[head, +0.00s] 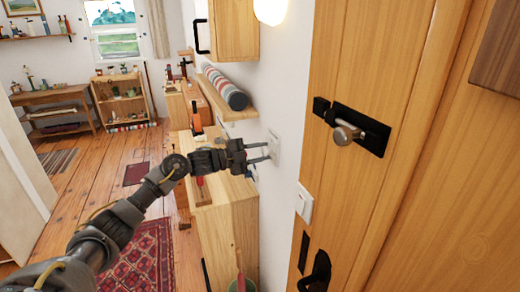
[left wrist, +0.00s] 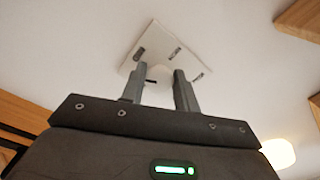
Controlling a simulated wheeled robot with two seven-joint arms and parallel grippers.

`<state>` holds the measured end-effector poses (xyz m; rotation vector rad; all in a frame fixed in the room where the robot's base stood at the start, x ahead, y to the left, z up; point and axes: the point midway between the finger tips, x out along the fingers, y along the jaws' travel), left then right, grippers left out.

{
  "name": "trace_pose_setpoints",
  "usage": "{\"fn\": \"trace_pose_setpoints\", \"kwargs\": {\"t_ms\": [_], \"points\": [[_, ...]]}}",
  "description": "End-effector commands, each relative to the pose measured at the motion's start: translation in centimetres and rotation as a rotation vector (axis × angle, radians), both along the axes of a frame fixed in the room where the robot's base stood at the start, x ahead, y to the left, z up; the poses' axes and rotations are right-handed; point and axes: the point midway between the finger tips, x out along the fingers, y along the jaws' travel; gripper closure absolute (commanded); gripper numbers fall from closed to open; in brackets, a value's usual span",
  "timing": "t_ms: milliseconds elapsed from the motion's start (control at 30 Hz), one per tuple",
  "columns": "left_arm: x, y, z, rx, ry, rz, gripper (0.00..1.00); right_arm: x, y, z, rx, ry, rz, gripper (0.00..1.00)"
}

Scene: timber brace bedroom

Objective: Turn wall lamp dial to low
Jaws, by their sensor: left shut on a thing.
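The wall lamp dial sits on a small white square plate (head: 274,143) on the white wall, left of the wooden door. My left gripper (head: 268,152) reaches in from the left with its fingertips at this plate. In the left wrist view the plate (left wrist: 190,57) has several dark marks, and my two fingers (left wrist: 159,78) straddle a pale round dial (left wrist: 158,72) at its lower part. The fingers are shut on the dial, which they partly hide. Its exact setting cannot be read. The wall lamp (head: 270,10) glows at the top; it also shows in the left wrist view (left wrist: 278,153). My right gripper is out of view.
A wooden cabinet (head: 228,225) stands below the arm against the wall. A shelf with a rolled striped mat (head: 226,88) is beyond the plate. A light switch (head: 304,202) and the door with a black latch (head: 360,130) are to the right. Open floor lies left.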

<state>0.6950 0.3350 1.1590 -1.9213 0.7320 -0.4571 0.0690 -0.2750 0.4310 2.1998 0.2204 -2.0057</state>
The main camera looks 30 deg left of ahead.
Motion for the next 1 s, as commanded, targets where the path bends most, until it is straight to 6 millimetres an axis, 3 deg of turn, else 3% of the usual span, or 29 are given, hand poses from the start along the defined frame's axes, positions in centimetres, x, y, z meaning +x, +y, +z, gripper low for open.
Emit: {"fn": "trace_pose_setpoints", "kwargs": {"t_ms": [1000], "points": [[-0.1, -0.1, 0.2, -0.689, 0.611, 0.002, 0.92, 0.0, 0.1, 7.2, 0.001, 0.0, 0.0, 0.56]]}}
